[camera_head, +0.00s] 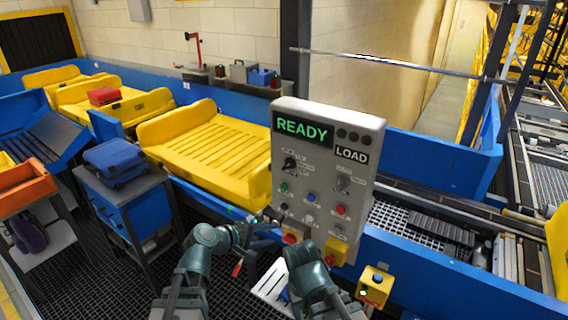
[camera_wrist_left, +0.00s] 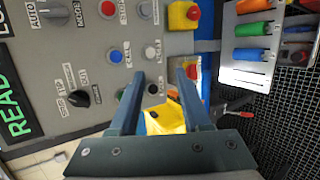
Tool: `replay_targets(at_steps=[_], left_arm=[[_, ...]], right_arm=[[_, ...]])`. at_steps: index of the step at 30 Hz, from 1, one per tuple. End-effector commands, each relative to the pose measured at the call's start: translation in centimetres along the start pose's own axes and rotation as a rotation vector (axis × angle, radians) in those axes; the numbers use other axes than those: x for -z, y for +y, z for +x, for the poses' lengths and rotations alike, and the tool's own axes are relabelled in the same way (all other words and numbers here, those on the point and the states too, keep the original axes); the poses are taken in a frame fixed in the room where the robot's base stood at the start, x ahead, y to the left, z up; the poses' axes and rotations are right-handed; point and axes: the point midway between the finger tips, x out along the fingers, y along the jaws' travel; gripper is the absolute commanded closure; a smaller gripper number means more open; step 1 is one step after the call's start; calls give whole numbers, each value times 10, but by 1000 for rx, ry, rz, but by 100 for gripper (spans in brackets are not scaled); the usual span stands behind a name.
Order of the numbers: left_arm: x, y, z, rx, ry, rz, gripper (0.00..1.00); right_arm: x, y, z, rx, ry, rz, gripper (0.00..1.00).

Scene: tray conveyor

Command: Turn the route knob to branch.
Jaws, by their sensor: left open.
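The grey control panel (camera_head: 318,222) stands in the middle of the head view, with READY and LOAD signs. A black rotary knob (camera_head: 290,163) at its upper left looks like the route knob; it also shows in the left wrist view (camera_wrist_left: 78,98). Its small labels are too blurred to read surely. My left gripper (camera_head: 268,220) is near the panel's lower left edge, apart from the black knob. In the left wrist view its fingers (camera_wrist_left: 160,76) are open and empty. My right arm is below the panel; its fingers are not clear.
Several buttons and red stops on yellow bases (camera_wrist_left: 184,15) crowd the panel near my left fingers. A tool tray (camera_wrist_left: 248,68) is beside it. A yellow button box (camera_head: 375,284) stands lower right. Yellow trays (camera_head: 215,150) lie on the conveyor behind. A blue cabinet (camera_head: 130,206) stands left.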

Motion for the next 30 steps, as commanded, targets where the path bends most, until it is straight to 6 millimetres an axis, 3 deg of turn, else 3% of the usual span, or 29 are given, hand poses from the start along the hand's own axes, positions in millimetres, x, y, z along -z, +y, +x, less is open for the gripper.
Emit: replay_targets(at_steps=[3,9,15,21,26,30], left_arm=[[11,43,-7,-206,9,-243,52],[34,90,-27,-460,-6,-585,52],[48,107,-40,-572,-25,-752,52],[50,109,-41,-587,-28,-775,52],[53,117,-28,-584,-30,-772,52],[59,131,-5,-583,-31,-771,52]], right_arm=[[0,0,1,0,0,0,50],[0,0,0,0,0,0,50],[0,0,0,0,0,0,50],[0,0,0,0,0,0,50],[0,0,0,0,0,0,50],[0,0,0,0,0,0,50]])
